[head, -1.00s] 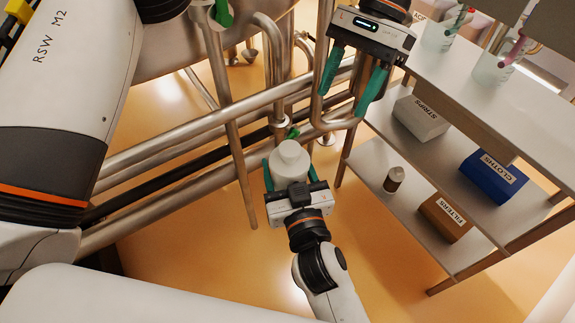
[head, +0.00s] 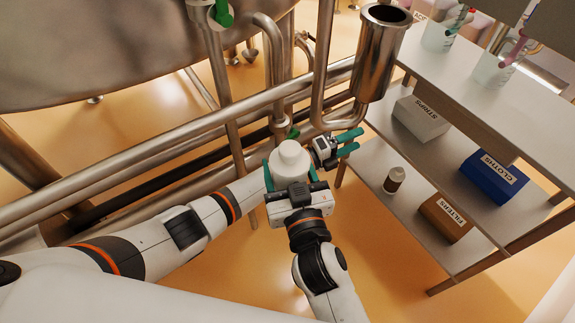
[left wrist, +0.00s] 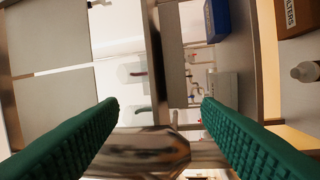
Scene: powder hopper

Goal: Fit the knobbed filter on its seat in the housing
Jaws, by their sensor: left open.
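The knobbed filter (head: 292,160), a white rounded piece with a narrower top, stands upright in my right gripper (head: 290,177). The green fingers hold it from both sides. The steel housing (head: 377,62) is an upright cylinder at upper right, with a dark open top. Its seat inside is too dark to see. My left gripper (head: 350,141) is open and empty, just right of the filter and below the housing. Its fingers point right. In the left wrist view, its open fingers (left wrist: 160,105) flank a shiny steel part (left wrist: 150,146), with no object gripped.
Steel pipes (head: 190,128) run across behind both grippers. A shelf unit (head: 375,165) at right holds a small white-topped container (head: 394,180), a STRIPS box (head: 421,119), a blue CLOTHS box (head: 492,177) and a FILTERS box (head: 445,219). A large steel vessel (head: 120,45) fills the upper left.

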